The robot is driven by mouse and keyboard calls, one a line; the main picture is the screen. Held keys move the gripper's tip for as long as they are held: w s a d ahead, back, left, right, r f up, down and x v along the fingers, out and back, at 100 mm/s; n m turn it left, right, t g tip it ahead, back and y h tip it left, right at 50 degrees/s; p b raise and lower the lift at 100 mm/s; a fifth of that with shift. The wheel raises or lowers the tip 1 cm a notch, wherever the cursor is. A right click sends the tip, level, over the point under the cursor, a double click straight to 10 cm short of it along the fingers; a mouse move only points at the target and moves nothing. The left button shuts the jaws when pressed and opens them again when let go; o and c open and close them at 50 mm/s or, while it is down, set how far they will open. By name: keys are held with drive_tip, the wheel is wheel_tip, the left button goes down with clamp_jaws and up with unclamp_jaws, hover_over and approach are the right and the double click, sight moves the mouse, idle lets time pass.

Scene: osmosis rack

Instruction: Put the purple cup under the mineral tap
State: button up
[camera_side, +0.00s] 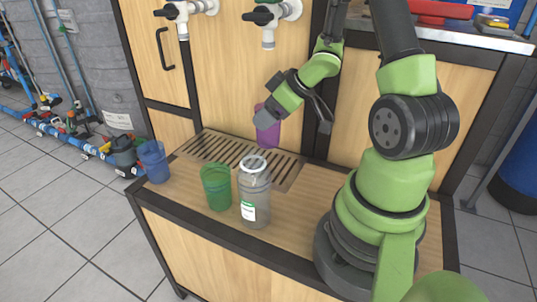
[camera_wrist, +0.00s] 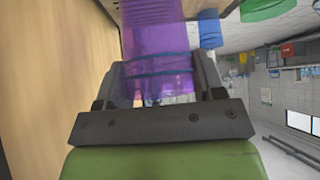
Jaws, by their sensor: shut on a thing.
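The purple cup (camera_side: 267,132) is held by my gripper (camera_side: 262,114), above the right part of the slatted drain grate. In the wrist view the see-through purple cup (camera_wrist: 158,50) sits between the two dark fingers of my gripper (camera_wrist: 160,80). Two white taps with black handles are on the wooden back panel, a left tap (camera_side: 183,12) and a right tap (camera_side: 269,20). I cannot read a label saying which is the mineral tap. The cup is below and close to the right tap in the side view. Its bottom seems to be off the grate.
A blue cup (camera_side: 154,162), a green cup (camera_side: 216,188) and a clear jar with a white lid (camera_side: 254,196) stand on the wooden counter in front of the grate (camera_side: 205,150). The left part of the grate is clear. The back panel is close behind.

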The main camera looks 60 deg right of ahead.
sight(268, 143)
drive_tip(key=shift+f, duration=3.9)
drive_tip(key=shift+f, duration=0.2)
drive_tip(key=o, duration=0.9)
drive_tip(key=shift+r, duration=0.1)
